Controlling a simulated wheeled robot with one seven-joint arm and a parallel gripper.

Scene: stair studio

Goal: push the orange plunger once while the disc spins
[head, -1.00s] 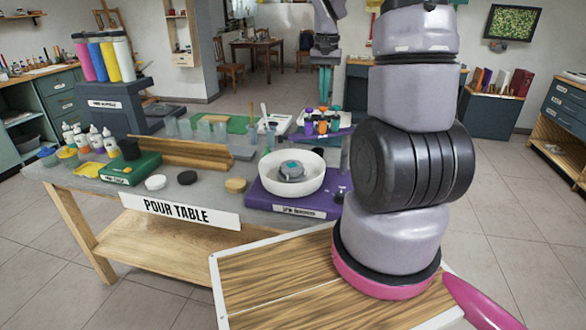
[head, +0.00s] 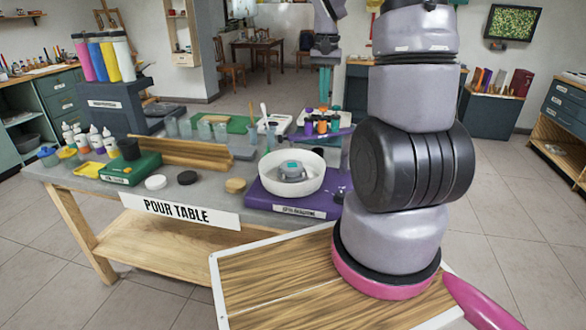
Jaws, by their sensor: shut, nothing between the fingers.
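Small orange pieces (head: 322,127) stand among purple and dark ones just below the fingertips. They are too small to tell which is the plunger, or whether the fingertips touch one. The grey disc (head: 291,173) with a teal patch on top sits inside a white round bowl (head: 315,180) on a purple base (head: 262,200). I cannot tell from the frames whether the disc spins.
The pour table (head: 215,200) also holds clear cups (head: 205,128), a wooden trough (head: 180,152), white bottles (head: 82,138), a green box (head: 130,168) and several round lids. Colored bottles (head: 103,58) stand on a dark stand at the back left. My arm hides the table's right side.

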